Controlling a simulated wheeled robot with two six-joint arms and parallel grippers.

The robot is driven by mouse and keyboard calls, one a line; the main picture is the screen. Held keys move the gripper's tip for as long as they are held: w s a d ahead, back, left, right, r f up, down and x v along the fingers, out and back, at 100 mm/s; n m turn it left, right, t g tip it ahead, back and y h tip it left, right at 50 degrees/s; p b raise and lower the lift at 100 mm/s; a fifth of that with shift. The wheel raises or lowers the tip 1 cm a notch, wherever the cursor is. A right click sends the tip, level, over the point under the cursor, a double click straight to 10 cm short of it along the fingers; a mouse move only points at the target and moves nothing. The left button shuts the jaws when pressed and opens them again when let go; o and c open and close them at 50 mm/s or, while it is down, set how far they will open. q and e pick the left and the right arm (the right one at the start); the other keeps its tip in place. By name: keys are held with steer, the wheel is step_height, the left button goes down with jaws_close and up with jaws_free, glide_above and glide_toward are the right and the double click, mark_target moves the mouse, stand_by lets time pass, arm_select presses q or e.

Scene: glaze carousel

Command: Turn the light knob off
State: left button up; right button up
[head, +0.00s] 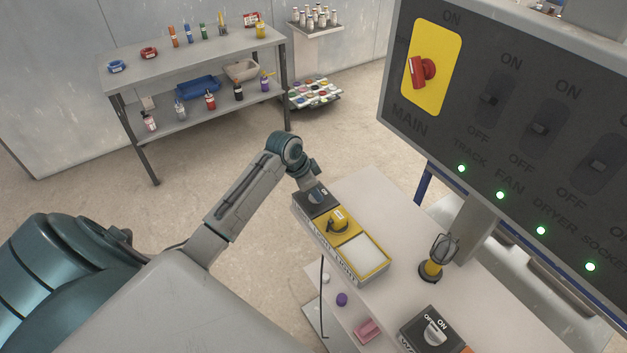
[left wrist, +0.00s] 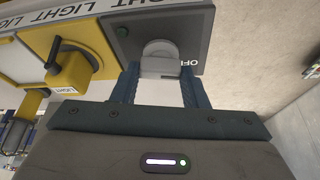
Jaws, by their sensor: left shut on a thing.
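The light box (head: 358,277) is a long box on the pale cabinet top, with LIGHT lettering along its side. Its far end is a dark panel with a grey round knob (left wrist: 158,47), seen in the left wrist view. OFF is printed beside the knob, and a dull green spot (left wrist: 122,31) sits on the panel. My left gripper (left wrist: 160,75) is shut on this knob, with a blue finger on either side. In the head view my left gripper (head: 312,188) reaches the dark panel from above and partly hides it. My right gripper is not in view.
Beside the dark panel is a yellow section with a tagged yellow knob (head: 337,221), then a white panel (head: 362,252). A caged lamp (head: 436,257) and another ON/OFF box (head: 433,332) stand nearby. A large switch board (head: 440,130) with lit green lamps overhangs at right.

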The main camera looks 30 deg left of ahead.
arm_select(q)
steer(key=shift+r+n+t+y+p, duration=0.1)
steer(key=shift+n+t+y+p, duration=0.2)
steer(key=shift+n+p, duration=0.65)
steer(key=shift+n, duration=0.25)
steer(key=o, duration=1)
steer(key=shift+s+r+b, duration=0.15)
steer(key=shift+r+b, duration=0.15)
steer(key=shift+b, duration=0.1)
steer(key=shift+b+v, duration=1.5)
steer(key=shift+v, duration=3.55)
